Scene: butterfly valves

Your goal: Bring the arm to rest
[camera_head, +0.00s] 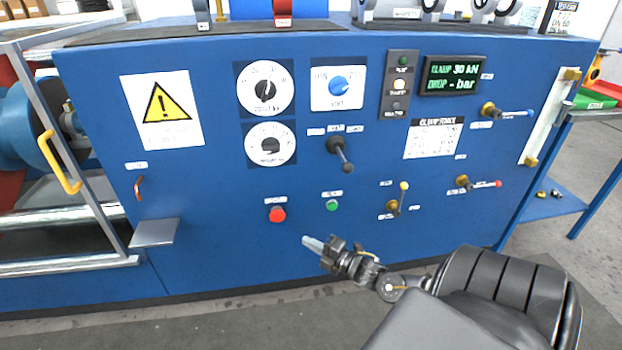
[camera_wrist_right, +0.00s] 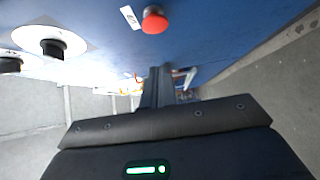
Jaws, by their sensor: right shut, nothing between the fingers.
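My right gripper (camera_head: 313,244) is shut and empty. It is in front of the lower part of the blue control panel (camera_head: 235,215), below the green button (camera_head: 332,205) and to the lower right of the red button (camera_head: 277,214). Its fingers point left in the head view, and it appears apart from the panel. In the right wrist view the shut fingers (camera_wrist_right: 157,88) show at the middle, with the red button (camera_wrist_right: 154,20) above them. My left gripper is not in view.
The panel carries a black lever (camera_head: 341,155), yellow and red valve handles, dials and a display (camera_head: 453,75). A small metal shelf (camera_head: 155,233) sticks out at the lower left. A yellow handle (camera_head: 58,162) is on the frame at the left. Grey floor is free in front.

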